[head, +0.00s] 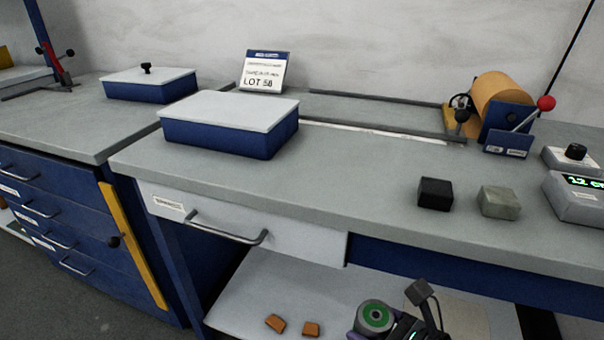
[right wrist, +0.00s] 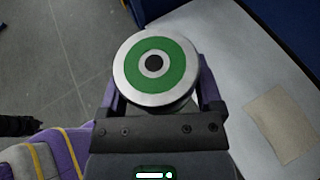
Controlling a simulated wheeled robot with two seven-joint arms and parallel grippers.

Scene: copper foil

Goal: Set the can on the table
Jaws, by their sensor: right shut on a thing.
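The can (right wrist: 154,66) has a round end with a green ring, a white ring and a black centre. It sits between the two fingers of my right gripper (right wrist: 158,100), which is shut on it. In the head view the can (head: 375,316) shows at the bottom, in front of the table and lower than its top. My right gripper (head: 388,328) is partly cut off by the lower edge there. The table (head: 340,185) has a grey top with a drawer under its front edge. My left gripper is not in view.
On the table stand a blue box with a white lid (head: 230,125), a black block (head: 435,194), a grey block (head: 499,202), a copper foil roll (head: 500,95) and a display device (head: 578,195). The table's front middle is clear. Two orange-brown pieces (head: 275,323) lie on the lower shelf (head: 270,290).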

